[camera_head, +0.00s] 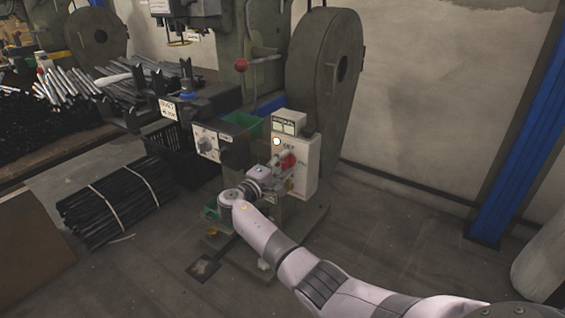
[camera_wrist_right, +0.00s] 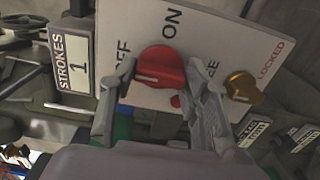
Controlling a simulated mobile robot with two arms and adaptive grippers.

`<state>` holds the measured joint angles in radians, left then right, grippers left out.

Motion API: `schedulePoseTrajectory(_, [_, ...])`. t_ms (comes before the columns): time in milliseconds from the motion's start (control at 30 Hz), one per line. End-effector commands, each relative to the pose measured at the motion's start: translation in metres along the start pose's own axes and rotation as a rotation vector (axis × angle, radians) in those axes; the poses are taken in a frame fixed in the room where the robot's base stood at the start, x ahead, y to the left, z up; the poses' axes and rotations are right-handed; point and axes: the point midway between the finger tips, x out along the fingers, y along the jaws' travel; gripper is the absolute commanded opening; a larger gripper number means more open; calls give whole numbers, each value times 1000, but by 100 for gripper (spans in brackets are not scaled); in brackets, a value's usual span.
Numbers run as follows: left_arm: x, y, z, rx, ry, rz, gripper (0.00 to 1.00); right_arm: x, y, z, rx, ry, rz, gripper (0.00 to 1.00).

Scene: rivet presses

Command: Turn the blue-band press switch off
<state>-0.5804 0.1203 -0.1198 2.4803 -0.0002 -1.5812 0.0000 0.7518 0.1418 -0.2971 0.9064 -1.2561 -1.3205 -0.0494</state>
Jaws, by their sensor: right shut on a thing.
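The white control box (camera_head: 306,160) is mounted on the press at the centre right in the head view. Its red switch knob (camera_head: 289,161) is partly covered by my right gripper (camera_head: 278,161). In the wrist view the red knob (camera_wrist_right: 160,70) sits on a white panel (camera_wrist_right: 140,32) lettered OFF and ON. My right gripper (camera_wrist_right: 158,92) has one finger on each side of the knob and is shut on it. A white mark on the knob lies on its left side in this view. A bluish part (camera_head: 270,105) shows on the press behind the box. My left gripper is not in view.
A brass knob (camera_wrist_right: 242,87) lies close to the right finger, beside a LOCKED label. A STROKES label plate (camera_wrist_right: 73,62) is to the left. Open floor (camera_head: 400,225) lies to the right.

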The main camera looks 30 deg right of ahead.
Motion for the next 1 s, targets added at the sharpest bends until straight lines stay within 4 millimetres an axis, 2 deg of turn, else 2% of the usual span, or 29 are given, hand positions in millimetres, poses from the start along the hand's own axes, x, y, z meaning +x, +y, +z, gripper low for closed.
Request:
schedulePoseTrajectory(467, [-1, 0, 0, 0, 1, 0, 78, -1, -1, -1, -15, 2, -1, 15])
schedulePoseTrajectory(500, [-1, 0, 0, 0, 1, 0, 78, -1, -1, -1, -15, 2, -1, 46])
schedulePoseTrajectory(767, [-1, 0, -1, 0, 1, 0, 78, 0, 0, 0, -13, 1, -1, 63])
schedulePoseTrajectory(1000, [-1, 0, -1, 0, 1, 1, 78, 0, 0, 0, -12, 0, 0, 63])
